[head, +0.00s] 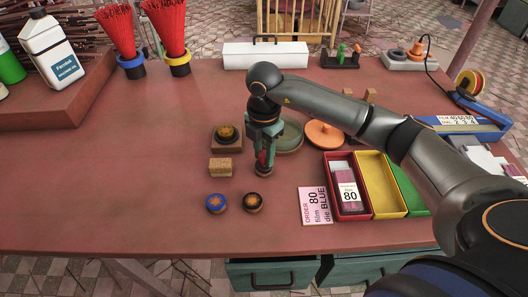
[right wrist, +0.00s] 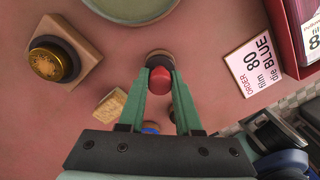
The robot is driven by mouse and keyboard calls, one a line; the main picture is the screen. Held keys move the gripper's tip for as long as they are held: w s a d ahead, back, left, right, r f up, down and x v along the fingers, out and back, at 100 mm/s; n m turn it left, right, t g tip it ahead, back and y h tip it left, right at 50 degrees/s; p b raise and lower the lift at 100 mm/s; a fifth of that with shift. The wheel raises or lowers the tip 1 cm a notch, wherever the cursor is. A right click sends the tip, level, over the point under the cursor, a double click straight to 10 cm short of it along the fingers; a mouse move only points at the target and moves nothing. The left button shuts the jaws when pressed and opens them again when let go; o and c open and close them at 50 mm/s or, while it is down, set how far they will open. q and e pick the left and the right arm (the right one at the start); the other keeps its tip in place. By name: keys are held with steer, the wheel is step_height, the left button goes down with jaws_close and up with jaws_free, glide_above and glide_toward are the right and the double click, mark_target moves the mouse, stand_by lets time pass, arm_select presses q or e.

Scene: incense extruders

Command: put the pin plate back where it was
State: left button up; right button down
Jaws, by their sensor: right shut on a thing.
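My right gripper (head: 265,150) points down over the middle of the table and is shut on a piece with a red knob (right wrist: 160,79) and a dark round base with a tan rim (right wrist: 158,58). This looks like the pin plate, but its underside is hidden. I cannot tell whether its base touches the table. A square wooden stand (head: 227,145) with a dark and gold round piece (head: 227,132) is left of the gripper. A small tan block (head: 220,167) lies in front of that stand. My left gripper is out of view.
A blue disc (head: 216,203) and a black disc (head: 253,203) lie in front. A green dish (head: 290,138) and an orange disc (head: 325,134) are behind right. An order card (head: 315,205) and red (head: 345,215), yellow (head: 384,190) trays stand right.

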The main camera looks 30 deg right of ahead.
mark_target(264, 153)
steer(key=shift+f, duration=0.5)
steer(key=c, duration=0.6)
jaws_free()
steer(key=shift+r, duration=0.1)
step_height(264, 153, up, 13)
